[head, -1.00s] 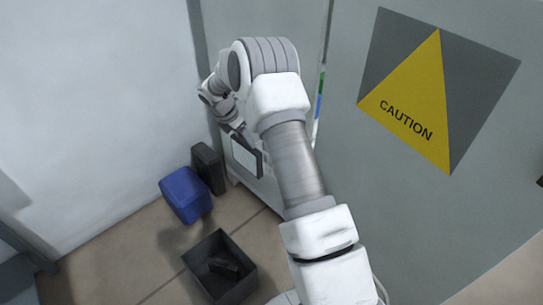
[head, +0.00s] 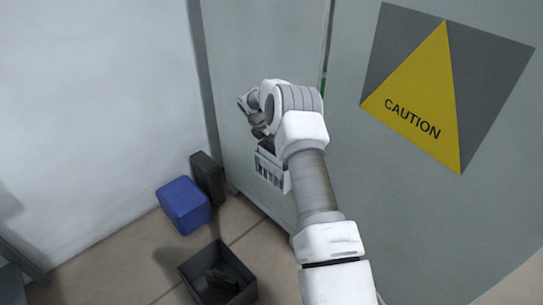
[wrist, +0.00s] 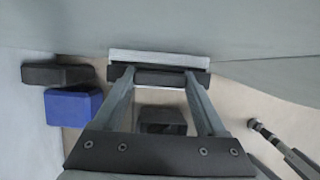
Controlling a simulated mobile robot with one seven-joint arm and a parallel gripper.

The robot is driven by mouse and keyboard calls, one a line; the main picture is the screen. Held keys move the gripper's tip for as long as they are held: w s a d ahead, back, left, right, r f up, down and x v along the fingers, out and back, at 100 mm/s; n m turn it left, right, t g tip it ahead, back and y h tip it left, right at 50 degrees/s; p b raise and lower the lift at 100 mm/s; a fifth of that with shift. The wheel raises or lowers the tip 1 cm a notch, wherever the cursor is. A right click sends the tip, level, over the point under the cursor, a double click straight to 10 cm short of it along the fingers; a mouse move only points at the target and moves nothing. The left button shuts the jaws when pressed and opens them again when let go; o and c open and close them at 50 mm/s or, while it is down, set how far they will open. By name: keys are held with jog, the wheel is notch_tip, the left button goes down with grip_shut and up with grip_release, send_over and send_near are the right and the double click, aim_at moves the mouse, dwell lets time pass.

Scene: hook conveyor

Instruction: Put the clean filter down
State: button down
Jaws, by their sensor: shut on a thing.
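My gripper (wrist: 158,76) is shut on the clean filter (wrist: 158,58), a flat piece with a pale white face and a dark frame. The fingers grip its dark edge from both sides in the wrist view. In the head view the filter (head: 270,170) hangs below my wrist, in front of the grey cabinet, with its striped pale side showing. It is held above floor level, and whether it touches the cabinet I cannot tell. The fingertips are hidden by my own wrist in the head view.
An open black bin (head: 184,275) with a dark piece (head: 228,276) in it stands on the tiled floor. A blue box (head: 183,205) and a dark box (head: 208,178) stand by the wall. A grey cabinet (head: 265,60) with a caution sign (head: 425,115) closes off the right.

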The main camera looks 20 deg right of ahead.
aim_at(270, 152)
jog(key=shift+f+b, duration=0.6)
jog(key=shift+f, duration=1.7)
grip_release()
